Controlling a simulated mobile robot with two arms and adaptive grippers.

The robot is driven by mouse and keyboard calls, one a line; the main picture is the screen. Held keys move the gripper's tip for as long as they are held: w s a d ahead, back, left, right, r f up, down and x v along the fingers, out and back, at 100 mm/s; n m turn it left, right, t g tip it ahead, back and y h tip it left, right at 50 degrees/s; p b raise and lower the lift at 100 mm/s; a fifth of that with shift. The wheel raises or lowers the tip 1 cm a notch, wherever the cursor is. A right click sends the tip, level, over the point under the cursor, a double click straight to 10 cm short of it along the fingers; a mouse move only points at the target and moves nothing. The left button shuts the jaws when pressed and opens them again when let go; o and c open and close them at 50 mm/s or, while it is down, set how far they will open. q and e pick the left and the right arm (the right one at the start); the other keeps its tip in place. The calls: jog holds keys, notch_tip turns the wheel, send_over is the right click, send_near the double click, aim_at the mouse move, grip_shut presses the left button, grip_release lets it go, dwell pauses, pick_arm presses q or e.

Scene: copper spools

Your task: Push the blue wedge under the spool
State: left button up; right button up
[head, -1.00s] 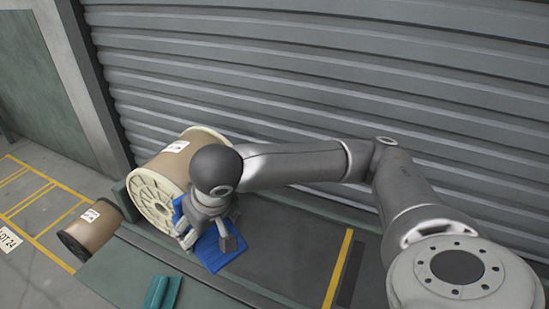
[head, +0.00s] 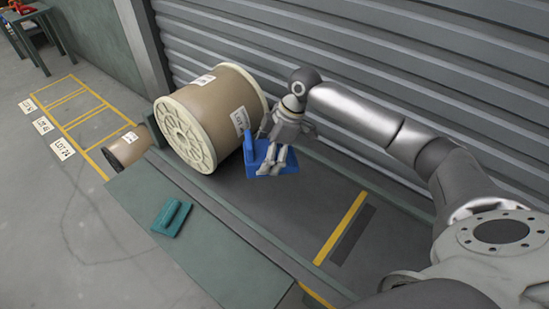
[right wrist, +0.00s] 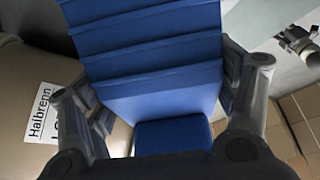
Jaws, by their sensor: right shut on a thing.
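The big spool (head: 225,95), with brown wrapping and cream flanges, lies on its side in the dark lane. The blue wedge (head: 287,168) is on the lane floor at the spool's right side. Its raised left end is close to the spool; whether they touch I cannot tell. My right gripper (head: 273,168) is shut on the wedge from above. In the right wrist view the ribbed blue wedge (right wrist: 155,85) fills the space between the fingers, and the spool's wrapping (right wrist: 15,85) with a white label is at left. My left gripper is not in view.
A teal block (head: 172,217) with a handle lies on the green ledge (head: 215,250) in front. A small spool (head: 124,147) stands beyond the ledge's left end. The ribbed shutter (head: 400,70) is close behind. The lane is clear towards the yellow stripe (head: 340,228).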

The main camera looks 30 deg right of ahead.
jog(key=d+f+n, duration=0.1)
jog(key=d+f+n+g, duration=0.1)
jog(key=f, duration=0.1)
jog(key=shift+w+n, duration=0.4)
jog(key=shift+d+f, duration=0.15)
jog(key=shift+f, duration=0.05)
jog(key=shift+d+f+n, duration=0.1)
jog(key=shift+f+n, duration=0.15)
jog(key=shift+n, duration=0.05)
jog(key=shift+f+b, duration=0.25)
jog(key=shift+b, duration=0.15)
notch_tip(320, 180, down, 8)
jog(key=b, duration=0.8)
jog(key=shift+r, duration=0.25)
jog(key=shift+f, duration=0.3)
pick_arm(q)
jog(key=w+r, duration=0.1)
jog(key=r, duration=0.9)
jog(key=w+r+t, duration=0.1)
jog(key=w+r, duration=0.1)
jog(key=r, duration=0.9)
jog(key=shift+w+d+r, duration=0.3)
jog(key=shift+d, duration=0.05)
pick_arm(e)
jog(key=shift+f, duration=1.35)
